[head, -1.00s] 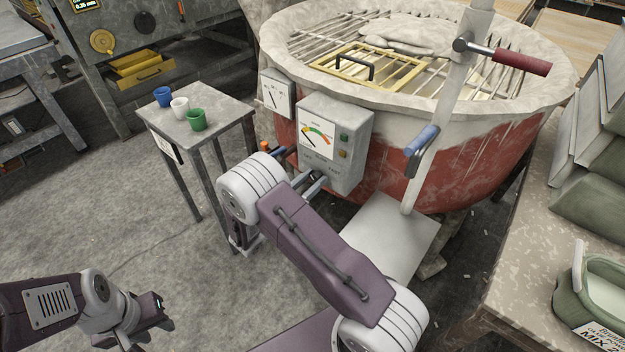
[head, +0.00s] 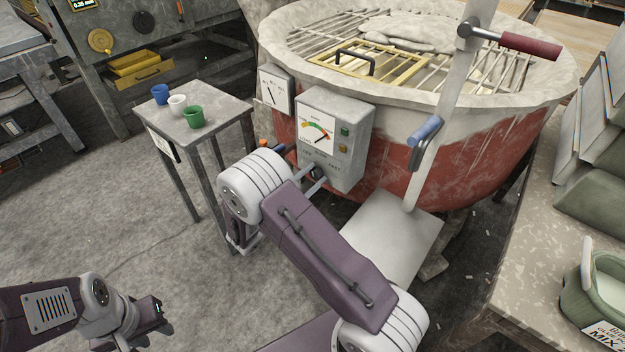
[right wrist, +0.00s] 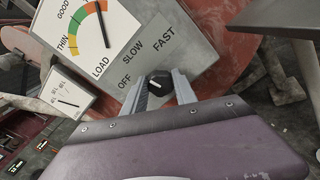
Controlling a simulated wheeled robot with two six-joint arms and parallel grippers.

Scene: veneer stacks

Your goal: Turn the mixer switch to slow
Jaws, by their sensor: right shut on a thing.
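The mixer switch is a black knob (right wrist: 158,84) low on the grey control box (head: 358,112), fixed to the mixer's red and white tub (head: 440,140). OFF, SLOW and FAST are printed around it. My right gripper (right wrist: 158,80) is shut on the knob, one finger on each side. The knob has a small white mark; I cannot tell exactly which label it points to. In the head view my right forearm partly hides the gripper. My left gripper (head: 160,312) is low at the left, away from everything; its finger gap is unclear.
A load gauge (right wrist: 98,28) sits above the switch, its needle in the coloured arc. A small table (head: 210,104) with blue, white and green cups stands left. A lever with a red grip (head: 531,46) rises at right.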

